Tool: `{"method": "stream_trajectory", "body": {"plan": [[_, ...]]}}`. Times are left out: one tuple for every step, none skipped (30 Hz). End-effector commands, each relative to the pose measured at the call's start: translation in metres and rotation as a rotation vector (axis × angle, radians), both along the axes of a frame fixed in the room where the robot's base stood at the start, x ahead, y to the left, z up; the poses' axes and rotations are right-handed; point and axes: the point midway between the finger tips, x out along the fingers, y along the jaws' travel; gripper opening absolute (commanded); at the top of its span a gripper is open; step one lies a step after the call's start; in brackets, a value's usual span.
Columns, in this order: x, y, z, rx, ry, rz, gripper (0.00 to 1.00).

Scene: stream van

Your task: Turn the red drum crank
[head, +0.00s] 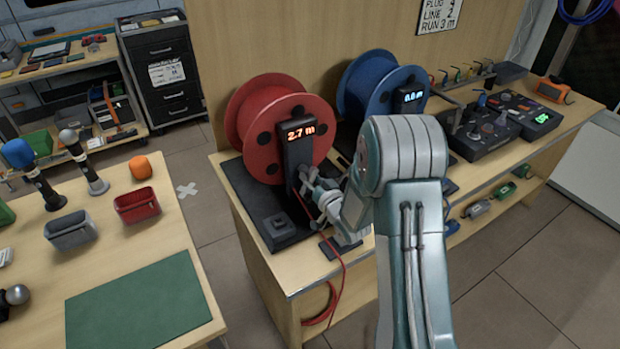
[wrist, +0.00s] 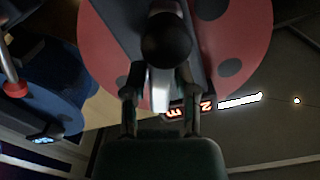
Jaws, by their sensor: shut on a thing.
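The red drum (head: 265,148) stands on a dark base on the bench, with a dark post in front whose display (head: 301,131) reads 2.7 m. Its crank is mostly hidden by my gripper in the head view. In the wrist view the crank's metal arm (wrist: 160,88) and round dark knob (wrist: 167,40) lie between the fingers, in front of the red drum face (wrist: 238,35). My gripper (head: 318,196) is at the lower front of the post, shut on the crank; it also shows in the wrist view (wrist: 160,98).
The blue drum (head: 365,85), reading about 0.0 m, stands close to the right, partly behind my arm. A red cable (head: 338,258) runs down over the bench front to a coil below. Control boxes (head: 520,112) fill the right of the bench. A table (head: 160,235) stands left across a floor gap.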

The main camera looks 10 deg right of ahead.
Motion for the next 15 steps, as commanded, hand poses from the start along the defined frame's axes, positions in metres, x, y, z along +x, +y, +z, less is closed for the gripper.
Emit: {"method": "stream_trajectory", "body": {"plan": [[-0.0014, -0.0004, -0.0037, -0.001, 0.01, -0.002, 0.0], [-0.0013, -0.0004, -0.0036, -0.002, 0.01, -0.002, 0.0], [-0.0013, -0.0004, -0.0036, -0.003, 0.01, -0.002, 0.0], [-0.0014, -0.0003, -0.0036, -0.005, 0.009, -0.001, 0.0], [-0.0014, -0.0003, -0.0036, -0.006, 0.008, -0.001, 0.0], [-0.0014, -0.0003, -0.0036, -0.007, 0.008, -0.001, 0.0], [-0.0013, -0.0003, -0.0036, -0.007, 0.008, -0.001, 0.0], [-0.0013, -0.0003, -0.0036, -0.008, 0.008, -0.001, 0.0], [-0.0013, -0.0003, -0.0036, -0.008, 0.008, -0.001, 0.46], [-0.0013, -0.0003, -0.0035, -0.008, 0.007, -0.001, 0.59], [-0.0011, -0.0004, -0.0032, -0.008, 0.007, -0.001, 0.6], [-0.001, -0.0003, -0.0028, -0.007, 0.006, -0.001, 0.6], [-0.0011, -0.0003, -0.0023, -0.007, 0.005, -0.001, 0.6], [-0.0011, -0.0003, -0.002, -0.007, 0.004, -0.001, 0.6], [-0.001, -0.0003, -0.0016, -0.007, 0.002, -0.001, 0.6]]}}
